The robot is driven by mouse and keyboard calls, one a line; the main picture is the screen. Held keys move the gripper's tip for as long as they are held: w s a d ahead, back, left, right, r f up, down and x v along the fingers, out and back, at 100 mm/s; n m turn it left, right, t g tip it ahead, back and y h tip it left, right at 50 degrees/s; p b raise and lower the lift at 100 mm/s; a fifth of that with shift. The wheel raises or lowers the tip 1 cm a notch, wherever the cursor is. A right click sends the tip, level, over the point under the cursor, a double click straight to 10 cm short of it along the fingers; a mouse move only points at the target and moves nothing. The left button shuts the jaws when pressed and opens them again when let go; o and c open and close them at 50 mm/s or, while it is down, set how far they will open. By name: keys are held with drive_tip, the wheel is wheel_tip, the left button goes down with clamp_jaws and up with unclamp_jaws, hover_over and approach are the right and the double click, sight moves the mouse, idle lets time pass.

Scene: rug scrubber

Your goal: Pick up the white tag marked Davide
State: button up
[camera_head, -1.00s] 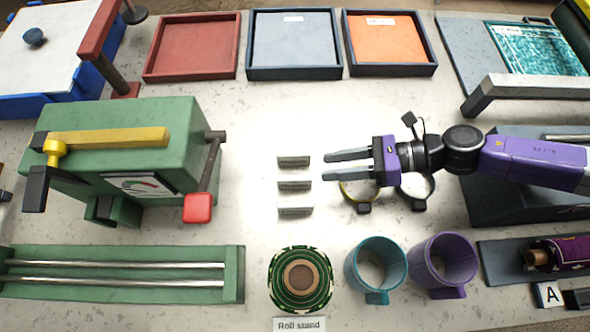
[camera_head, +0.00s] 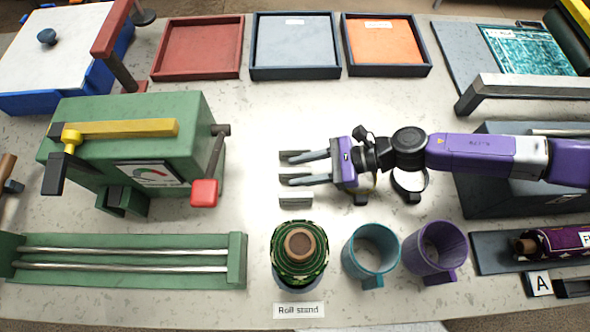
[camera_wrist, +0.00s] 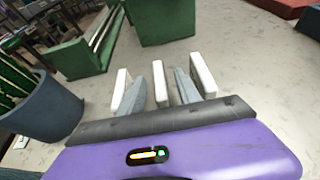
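Three small white tags stand in a row on the worktop: a far tag (camera_head: 288,154), a middle tag (camera_head: 287,177) and a near tag (camera_head: 295,202). Their lettering is not readable, so I cannot tell which says Davide. My gripper (camera_head: 304,168) is open and empty, reaching in from the right over the far and middle tags, which its fingers partly cover. In the wrist view, my gripper (camera_wrist: 161,90) has the middle tag (camera_wrist: 160,84) between its fingers, with the near tag (camera_wrist: 121,90) and far tag (camera_wrist: 203,75) outside them. Contact is not visible.
A green machine (camera_head: 130,140) with a red-knobbed lever (camera_head: 204,190) stands left of the tags. A green patterned roll (camera_head: 300,255) is in front, beside a teal mug (camera_head: 370,252) and purple mug (camera_head: 435,250). Trays line the back. Open worktop lies behind the tags.

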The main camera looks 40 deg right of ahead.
drive_tip(key=shift+w+a+f, duration=0.2)
drive_tip(key=shift+a+f, duration=0.05)
drive_tip(key=shift+a, duration=0.05)
clamp_jaws()
